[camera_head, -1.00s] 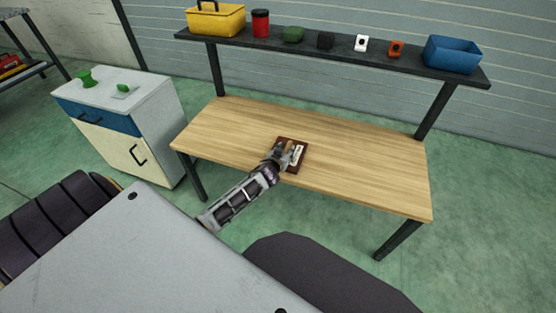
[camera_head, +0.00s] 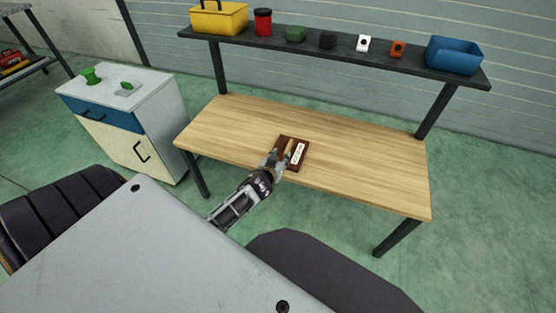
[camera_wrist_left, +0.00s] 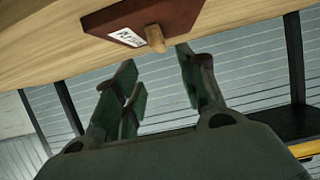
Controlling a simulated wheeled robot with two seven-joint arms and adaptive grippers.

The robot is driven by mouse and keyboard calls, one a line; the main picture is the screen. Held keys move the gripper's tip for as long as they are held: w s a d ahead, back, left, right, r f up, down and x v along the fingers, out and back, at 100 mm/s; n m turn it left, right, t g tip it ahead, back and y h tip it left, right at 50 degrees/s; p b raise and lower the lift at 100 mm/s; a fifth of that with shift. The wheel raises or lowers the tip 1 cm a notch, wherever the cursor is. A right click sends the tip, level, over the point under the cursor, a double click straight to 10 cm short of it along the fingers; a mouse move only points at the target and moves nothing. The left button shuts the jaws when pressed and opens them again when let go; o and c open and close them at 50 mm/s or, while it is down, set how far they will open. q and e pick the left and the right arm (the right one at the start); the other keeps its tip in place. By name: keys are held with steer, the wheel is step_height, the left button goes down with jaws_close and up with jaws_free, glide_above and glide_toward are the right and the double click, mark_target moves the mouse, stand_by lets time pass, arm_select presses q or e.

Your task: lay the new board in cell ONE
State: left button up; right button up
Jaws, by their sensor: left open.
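A dark red-brown board (camera_head: 303,145) with a white label and a light wooden knob lies on the workbench. It also shows at the top of the left wrist view (camera_wrist_left: 185,13), with its knob (camera_wrist_left: 155,39) just beyond the fingertips. The label's writing is too small to read. My left gripper (camera_head: 280,157) is at the board's near left side; its fingers (camera_wrist_left: 158,72) are apart with nothing between them. I cannot make out a cell marked ONE. My right gripper is not in view.
The wooden workbench (camera_head: 370,180) is otherwise bare. Its raised shelf (camera_head: 340,61) holds a yellow toolbox (camera_head: 218,20), a red can (camera_head: 263,22), several small blocks and a blue bin (camera_head: 454,55). A white cabinet (camera_head: 148,105) stands to the left.

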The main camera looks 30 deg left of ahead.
arm_select(q)
steer(key=shift+v, duration=1.3)
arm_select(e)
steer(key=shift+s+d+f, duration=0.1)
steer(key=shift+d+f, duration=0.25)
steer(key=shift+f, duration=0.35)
arm_select(q)
steer(key=s+d+f+m+g+h, duration=0.1)
steer(key=s+d+f+g, duration=0.2)
steer(key=s+f, duration=0.5)
steer(key=s+d+f+m+g+h, duration=0.1)
steer(key=s+d+f+g, duration=0.3)
steer(key=s+f, duration=0.5)
steer(key=s+d+f+m+g+h, duration=0.1)
steer(key=s+d+f+m+g, duration=0.2)
steer(key=f, duration=1)
steer(key=s+d, duration=0.3)
steer(key=s, duration=0.2)
steer(key=shift+s+d+f+g+h, duration=0.15)
steer(key=shift+s+d+g+h, duration=0.15)
steer(key=shift+s+d+g, duration=0.1)
steer(key=shift+o, duration=0.4)
